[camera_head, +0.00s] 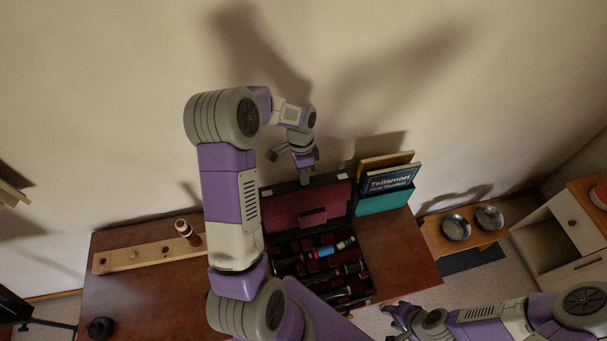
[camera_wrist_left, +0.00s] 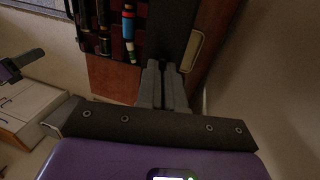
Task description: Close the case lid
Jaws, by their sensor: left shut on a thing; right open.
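The case (camera_head: 362,292) lies open on the wooden desk. Its lid (camera_head: 335,205) stands raised at the back, with a dark red lining and a small pocket. My left gripper (camera_head: 304,172) is at the lid's top edge and shut on it. In the left wrist view, the left fingers (camera_wrist_left: 164,84) meet the dark lid (camera_wrist_left: 168,30). Part of the case's left side is hidden behind my left arm in the head view. My right gripper (camera_head: 393,318) is open and empty, in front of the desk at the lower right.
Several dark instrument parts and one blue-and-red piece (camera_head: 328,250) lie in the case. A teal holder (camera_head: 384,201) with books stands right of the lid. A wooden peg rack (camera_head: 140,256) is on the left. Two metal bowls (camera_head: 456,227) sit on a lower surface at right.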

